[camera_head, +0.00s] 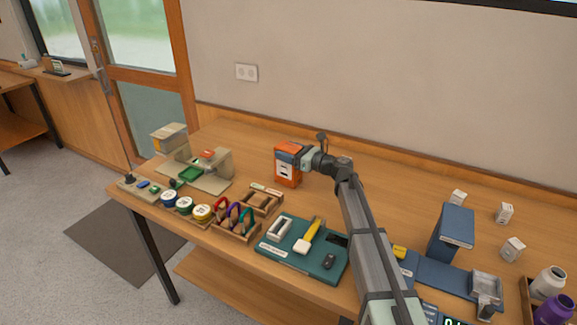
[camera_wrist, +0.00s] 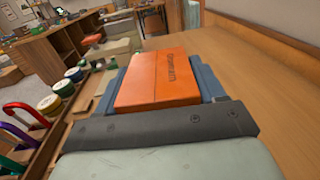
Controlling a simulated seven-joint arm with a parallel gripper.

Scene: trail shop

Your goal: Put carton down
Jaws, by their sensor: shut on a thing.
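An orange carton (camera_head: 288,166) with a white and dark front label is upright over the back middle of the wooden table. It also shows in the wrist view (camera_wrist: 158,77), with dark lettering on its orange top. My gripper (camera_head: 303,158) is shut on the carton, with its blue-grey fingers on both sides of it. In the wrist view my gripper (camera_wrist: 160,85) fills the lower middle. The carton's lower part is hidden in the wrist view. I cannot tell whether its base touches the table.
Left of the carton are a beige stand with a green tray (camera_head: 191,173), several tape rolls (camera_head: 185,204) and a rack of coloured carabiners (camera_head: 236,217). A teal mat (camera_head: 296,262) with tools lies in front. A blue box (camera_head: 452,232) stands at right. Table behind and right of the carton is clear.

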